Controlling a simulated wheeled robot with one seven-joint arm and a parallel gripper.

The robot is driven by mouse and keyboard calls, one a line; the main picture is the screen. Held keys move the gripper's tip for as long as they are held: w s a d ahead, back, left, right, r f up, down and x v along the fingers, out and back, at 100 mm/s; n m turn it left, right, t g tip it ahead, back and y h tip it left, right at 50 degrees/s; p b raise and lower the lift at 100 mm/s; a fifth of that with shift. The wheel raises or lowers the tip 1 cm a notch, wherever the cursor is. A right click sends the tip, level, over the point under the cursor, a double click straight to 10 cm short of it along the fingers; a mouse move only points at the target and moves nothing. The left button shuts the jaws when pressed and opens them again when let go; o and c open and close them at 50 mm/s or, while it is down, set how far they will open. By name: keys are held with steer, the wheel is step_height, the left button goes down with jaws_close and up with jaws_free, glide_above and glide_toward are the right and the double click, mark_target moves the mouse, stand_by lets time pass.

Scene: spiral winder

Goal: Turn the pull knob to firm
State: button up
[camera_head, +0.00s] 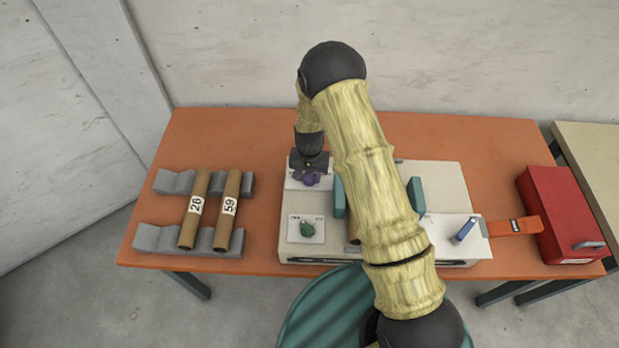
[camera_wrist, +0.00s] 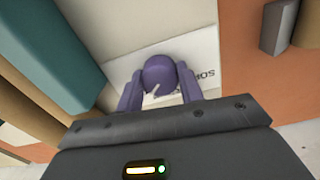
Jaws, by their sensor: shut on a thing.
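My gripper (camera_wrist: 160,88) is shut on this knob, one purple finger on each side. The plate's lettering is upside down and partly hidden, so I cannot read the settings. In the head view my gripper (camera_head: 310,180) points down at the back left corner of the pale machine (camera_head: 440,170). A green knob (camera_head: 307,229) sits on another white plate in front of it. I cannot read which label marks the pull knob.
My arm crosses over the machine's middle and hides part of it. Teal blocks (camera_head: 416,196) flank that middle. Two cardboard tubes (camera_head: 195,208) lie on grey cradles (camera_head: 172,182) at left.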

mark_target(310, 176)
steer(key=shift+m+b, duration=0.3)
steer(key=shift+m, duration=0.6)
steer(key=o, duration=1)
step_height(310, 176, up, 18)
steer(key=b, duration=0.3)
steer(key=shift+f, duration=0.25)
